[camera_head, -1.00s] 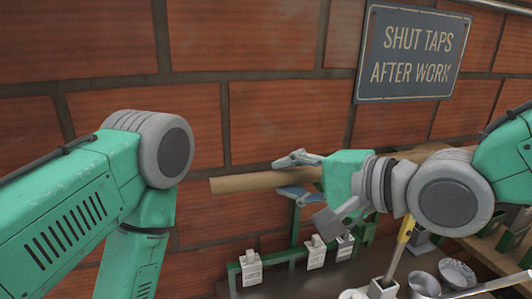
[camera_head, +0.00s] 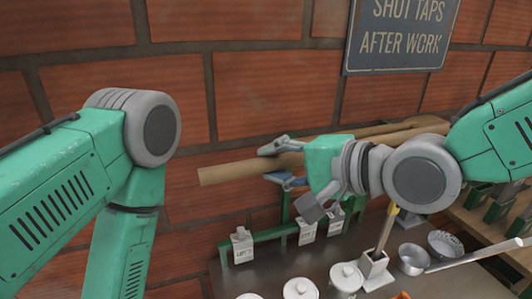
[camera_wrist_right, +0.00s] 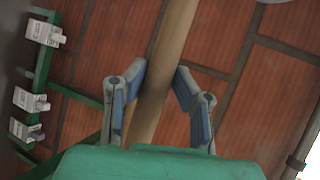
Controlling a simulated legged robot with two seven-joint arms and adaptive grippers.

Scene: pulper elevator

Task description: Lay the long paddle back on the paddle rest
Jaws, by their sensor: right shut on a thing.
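The long wooden paddle (camera_head: 225,172) is held nearly level in front of the brick wall. Its round shaft end points left, and its wider part runs right behind my right arm. My right gripper (camera_head: 276,164) is shut around the shaft near that end. In the right wrist view the shaft (camera_wrist_right: 172,45) passes between the fingers (camera_wrist_right: 160,78). A green wall frame (camera_head: 286,208) with an upright stands just below the gripper. I cannot tell whether it is the paddle rest, or whether the paddle touches it. My left gripper is out of view.
White labelled tags (camera_head: 242,246) hang on the green rail. Below are a dark counter with white lidded pots (camera_head: 346,276), a yellow-handled tool (camera_head: 388,230) in a holder, and metal bowls (camera_head: 412,259). A sign (camera_head: 400,35) is on the wall.

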